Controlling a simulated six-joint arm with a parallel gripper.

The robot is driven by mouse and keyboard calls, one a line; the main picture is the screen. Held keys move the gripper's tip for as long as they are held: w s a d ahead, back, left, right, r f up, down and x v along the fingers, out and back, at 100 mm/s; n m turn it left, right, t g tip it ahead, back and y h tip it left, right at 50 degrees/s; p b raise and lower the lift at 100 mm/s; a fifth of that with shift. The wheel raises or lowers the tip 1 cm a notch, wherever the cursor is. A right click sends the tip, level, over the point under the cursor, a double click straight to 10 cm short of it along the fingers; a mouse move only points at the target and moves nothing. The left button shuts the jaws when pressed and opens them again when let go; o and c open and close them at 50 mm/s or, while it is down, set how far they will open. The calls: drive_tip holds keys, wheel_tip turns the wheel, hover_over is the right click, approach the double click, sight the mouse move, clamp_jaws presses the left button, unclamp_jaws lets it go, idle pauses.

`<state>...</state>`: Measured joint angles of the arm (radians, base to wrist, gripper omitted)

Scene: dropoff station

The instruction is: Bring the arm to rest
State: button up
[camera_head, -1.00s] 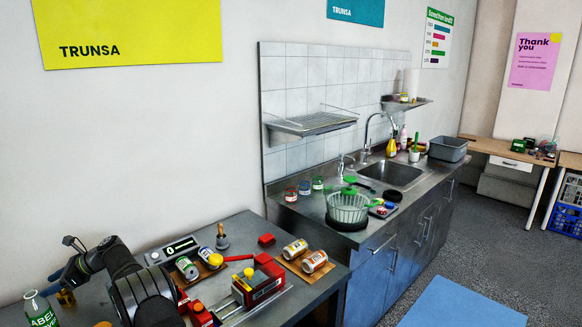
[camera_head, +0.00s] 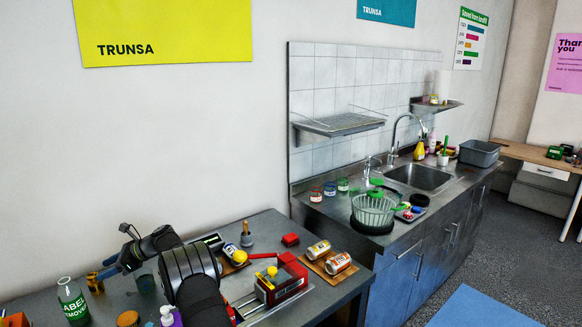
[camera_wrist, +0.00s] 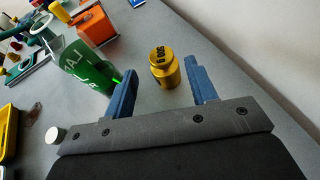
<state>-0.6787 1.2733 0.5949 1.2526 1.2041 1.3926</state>
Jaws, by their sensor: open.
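My gripper (camera_head: 107,272) is at the far left of the bench in the head view, reaching down from my bent arm. In the wrist view its two blue fingers (camera_wrist: 160,72) are spread wide apart. A brass weight (camera_wrist: 164,70) stands upright between and just past the fingertips, with clear gaps on both sides. It also shows as a small yellow shape (camera_head: 95,283) beside the gripper in the head view. Nothing is held.
A green label-remover bottle (camera_head: 73,303) stands close to the gripper; in the wrist view it (camera_wrist: 86,66) is left of the fingers. The grey bench (camera_head: 30,304) also holds a red device (camera_head: 283,281) and cans on a wooden tray (camera_head: 318,265). A wall stands behind.

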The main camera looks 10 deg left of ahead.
drive_tip(key=x, duration=0.8)
drive_tip(key=shift+f, duration=0.2)
wheel_tip(320, 180, up, 4)
drive_tip(key=shift+w+r, duration=0.1)
drive_tip(key=shift+r, duration=0.1)
drive_tip(key=s+a+r+v, duration=0.1)
drive_tip(key=r+v, duration=0.1)
drive_tip(key=v, duration=1.2)
drive_tip(key=s+d+m+t+y, duration=0.1)
drive_tip(key=s+d+m+t, duration=0.3)
drive_tip(key=s+d, duration=1.2)
drive_tip(key=shift+s+t, duration=0.5)
drive_tip(key=shift+s, duration=0.05)
drive_tip(key=w+a+r+n+g, duration=0.2)
drive_tip(key=w+a, duration=0.8)
drive_tip(key=shift+g, duration=0.3)
